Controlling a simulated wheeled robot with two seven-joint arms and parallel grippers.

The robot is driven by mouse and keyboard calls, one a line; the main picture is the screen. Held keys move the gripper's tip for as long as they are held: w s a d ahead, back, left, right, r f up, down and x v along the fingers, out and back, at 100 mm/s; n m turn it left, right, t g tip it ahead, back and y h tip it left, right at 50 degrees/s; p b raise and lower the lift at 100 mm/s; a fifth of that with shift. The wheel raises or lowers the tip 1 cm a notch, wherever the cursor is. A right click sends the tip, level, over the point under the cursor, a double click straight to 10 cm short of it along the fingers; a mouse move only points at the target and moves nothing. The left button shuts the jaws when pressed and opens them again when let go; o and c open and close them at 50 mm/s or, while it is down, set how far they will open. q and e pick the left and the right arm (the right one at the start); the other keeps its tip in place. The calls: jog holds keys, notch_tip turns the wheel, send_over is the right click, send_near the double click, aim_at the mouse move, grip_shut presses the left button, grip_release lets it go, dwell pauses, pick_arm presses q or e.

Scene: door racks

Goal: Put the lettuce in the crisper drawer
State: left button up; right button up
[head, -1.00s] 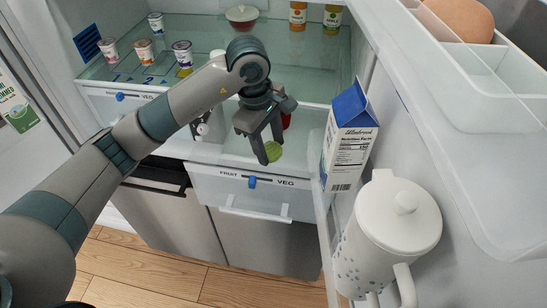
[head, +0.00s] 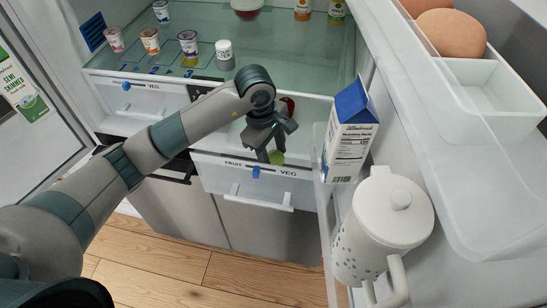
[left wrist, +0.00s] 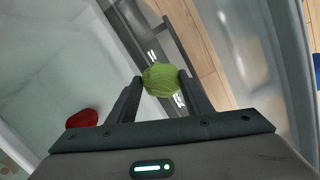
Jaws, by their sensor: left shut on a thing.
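The lettuce (head: 278,158) is a small light-green ball. My left gripper (head: 269,155) is shut on it, and the left wrist view shows the lettuce (left wrist: 160,79) between the two fingertips. The right-hand crisper drawer (head: 234,174), with a FRUIT/VEG label and a blue slider, is pulled out. The lettuce appears just behind and above its front edge in the head view. A red item (head: 289,104) shows behind my gripper, and in the left wrist view a red item (left wrist: 82,118) lies on a pale surface. My right gripper is not in view.
The open fridge door at the right holds a milk carton (head: 350,135), a white lidded pitcher (head: 385,225) and eggs (head: 451,33). A glass shelf (head: 270,65) above the drawers carries several cups and jars. Another drawer (head: 135,88) on the left looks shut.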

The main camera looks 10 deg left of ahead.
pick_arm(q)
notch_tip(320, 180, down, 2)
jog(key=shift+f+p, duration=0.25)
jog(key=shift+p, duration=0.1)
jog(key=shift+f+b, duration=0.2)
jog(key=shift+b, duration=0.1)
jog(key=o, duration=1)
jog(key=shift+o, duration=0.2)
jog(key=shift+r, duration=0.3)
